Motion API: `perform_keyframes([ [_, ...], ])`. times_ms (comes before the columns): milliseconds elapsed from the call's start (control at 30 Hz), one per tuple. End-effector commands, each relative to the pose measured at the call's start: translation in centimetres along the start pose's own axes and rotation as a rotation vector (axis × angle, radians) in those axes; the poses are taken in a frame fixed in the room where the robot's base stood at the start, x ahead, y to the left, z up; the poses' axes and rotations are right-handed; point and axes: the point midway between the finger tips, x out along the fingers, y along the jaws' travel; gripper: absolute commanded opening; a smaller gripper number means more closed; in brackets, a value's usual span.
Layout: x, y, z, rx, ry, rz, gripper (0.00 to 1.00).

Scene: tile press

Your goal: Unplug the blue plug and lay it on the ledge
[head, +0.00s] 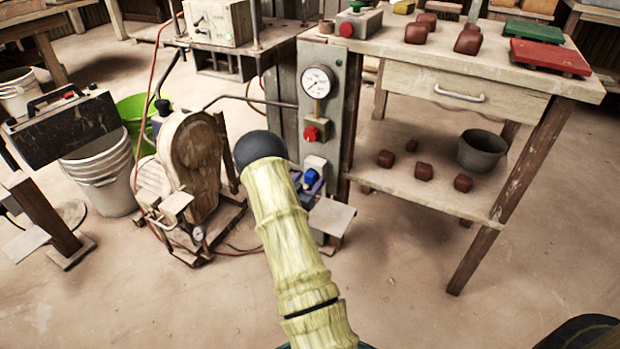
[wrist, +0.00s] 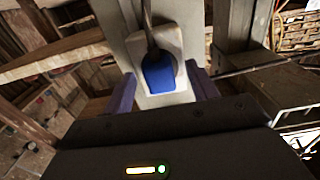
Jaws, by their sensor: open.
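The blue plug (head: 311,177) sits in a pale socket (head: 315,163) low on the grey post, below the red knob. In the wrist view the plug (wrist: 158,76) is upright in its socket plate, with a dark cord running up from it. My gripper (wrist: 163,92) is open, with one purple finger on each side of the plug; I see a gap on both sides. In the head view my arm hides most of the gripper. The ledge (head: 333,217), a small pale plate, stands just below and right of the plug, and its top looks bare.
A pressure gauge (head: 316,82) and a red knob (head: 311,133) are on the post above the socket. A wooden workbench (head: 520,75) with a lower shelf stands to the right. A wooden-cased machine (head: 195,160) stands close on the left. The floor in front is clear.

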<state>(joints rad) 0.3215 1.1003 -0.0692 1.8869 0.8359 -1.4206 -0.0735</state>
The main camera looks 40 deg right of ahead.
Motion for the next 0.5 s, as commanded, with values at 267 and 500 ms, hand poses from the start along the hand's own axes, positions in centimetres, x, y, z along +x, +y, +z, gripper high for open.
perform_keyframes([
  [267, -0.01, -0.02, -0.07, 0.0, 0.0, -0.001, 0.58],
  [500, 0.0, -0.01, -0.01, 0.0, 0.0, 0.0, 0.58],
])
